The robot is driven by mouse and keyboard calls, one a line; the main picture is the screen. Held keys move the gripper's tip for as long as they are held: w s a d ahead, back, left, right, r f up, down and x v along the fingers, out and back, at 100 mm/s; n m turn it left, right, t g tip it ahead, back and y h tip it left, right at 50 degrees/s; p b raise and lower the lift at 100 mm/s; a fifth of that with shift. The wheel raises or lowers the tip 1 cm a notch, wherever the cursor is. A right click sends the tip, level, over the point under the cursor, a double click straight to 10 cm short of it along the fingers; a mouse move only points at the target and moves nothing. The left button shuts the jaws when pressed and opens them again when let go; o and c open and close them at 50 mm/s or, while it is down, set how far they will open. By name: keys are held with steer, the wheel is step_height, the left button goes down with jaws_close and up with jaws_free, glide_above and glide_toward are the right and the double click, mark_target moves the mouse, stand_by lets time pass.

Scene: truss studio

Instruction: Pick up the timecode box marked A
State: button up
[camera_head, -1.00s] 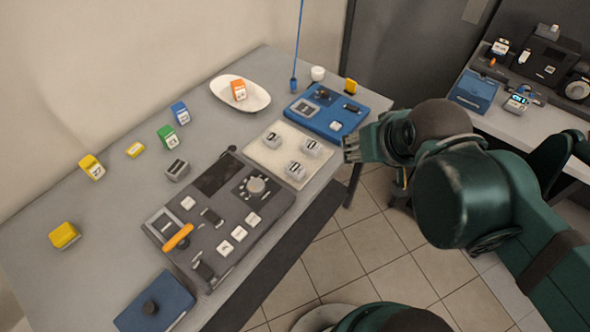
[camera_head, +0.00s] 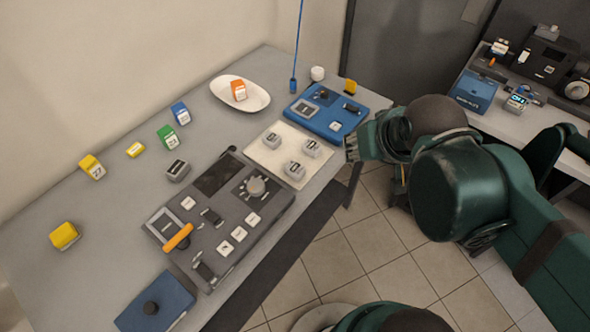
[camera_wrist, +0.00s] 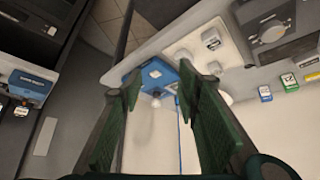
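Several small boxes are on the grey table, and I cannot read an A on any. Three grey boxes stand on a pale mat (camera_head: 262,157): one at left (camera_head: 273,140), one at right (camera_head: 311,148), one in front (camera_head: 294,169). Another grey box (camera_head: 177,170) stands beside the dark console. An orange box (camera_head: 238,90) is on a white dish (camera_head: 258,98). Blue (camera_head: 180,113), green (camera_head: 167,136) and yellow (camera_head: 92,166) boxes stand further left. My gripper (camera_head: 352,147) is past the table's right edge, apart from the boxes. Its fingers (camera_wrist: 158,78) are open and empty in the wrist view.
A dark console (camera_head: 225,215) with an orange handle fills the table's front. A blue panel (camera_head: 326,112) lies behind the mat. A blue cord (camera_head: 297,45) hangs over the table's back right. A second desk (camera_head: 500,118) with equipment stands right. A dark blue box (camera_head: 155,305) sits front left.

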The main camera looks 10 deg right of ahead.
steer(key=shift+w+a+n+g+p, duration=0.5)
steer(key=shift+w+a+n+p, duration=0.25)
steer(key=shift+w, duration=0.3)
steer(key=n+g+p, duration=0.6)
steer(key=n+p, duration=0.1)
steer(key=p, duration=0.1)
glide_toward(295, 167)
steer(key=shift+s+d+f, duration=0.25)
steer(key=shift+d+f, duration=0.1)
steer(key=shift+d, duration=0.1)
steer(key=shift+a+f, duration=0.5)
steer(key=shift+f, duration=0.3)
steer(key=shift+f, duration=1.3)
steer(key=shift+f, duration=0.15)
steer(key=shift+w+f+b, duration=0.15)
steer(key=shift+f+b, duration=0.35)
steer(key=shift+f, duration=1.95)
steer(key=shift+c, duration=0.2)
